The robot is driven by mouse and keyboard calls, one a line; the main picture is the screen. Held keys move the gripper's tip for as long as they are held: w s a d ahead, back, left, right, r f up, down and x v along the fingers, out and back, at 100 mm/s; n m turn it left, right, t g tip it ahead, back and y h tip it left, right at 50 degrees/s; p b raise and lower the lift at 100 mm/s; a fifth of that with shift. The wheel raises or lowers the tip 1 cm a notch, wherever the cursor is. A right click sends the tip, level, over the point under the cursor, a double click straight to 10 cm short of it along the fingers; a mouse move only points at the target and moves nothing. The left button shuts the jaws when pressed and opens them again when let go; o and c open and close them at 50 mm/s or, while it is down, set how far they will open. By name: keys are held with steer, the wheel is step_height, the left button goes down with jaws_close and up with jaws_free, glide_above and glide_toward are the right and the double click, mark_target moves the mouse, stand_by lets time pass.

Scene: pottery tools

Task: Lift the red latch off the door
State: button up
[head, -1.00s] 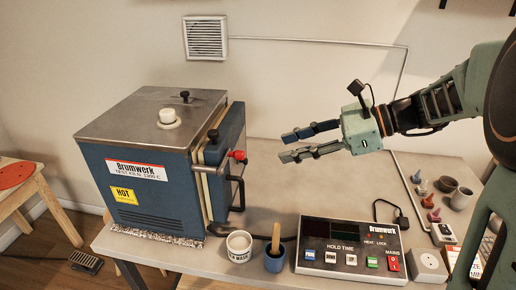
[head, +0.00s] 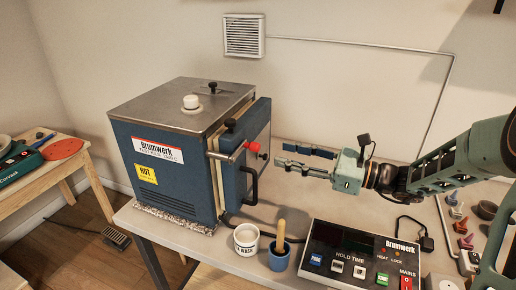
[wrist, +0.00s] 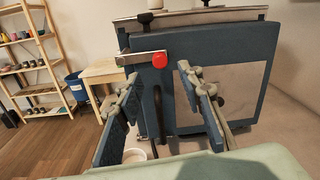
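The red latch is a metal bar with a red knob (head: 253,147) across the edge of the blue kiln door (head: 258,125). In the wrist view the bar lies level, its red knob (wrist: 159,61) at the right end. My gripper (head: 280,154) is open and empty, just right of the knob and pointing at it. In the wrist view the knob appears between and slightly above my fingertips (wrist: 158,73), apart from both. The door looks shut against the kiln (head: 165,115). A dark door handle (head: 251,184) hangs below the latch.
A white tub (head: 246,239) and a blue cup (head: 279,257) with a wooden stick stand in front of the door. The controller (head: 350,258) lies to their right. A white knob stands on the kiln top (head: 190,101). The table behind the gripper is clear.

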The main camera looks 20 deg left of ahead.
mark_target(258, 151)
steer(key=a, duration=0.5)
steer(key=w+a, duration=0.1)
steer(key=a, duration=0.2)
steer(key=shift+a+p, duration=0.35)
steer(key=shift+p, duration=0.05)
jaws_close()
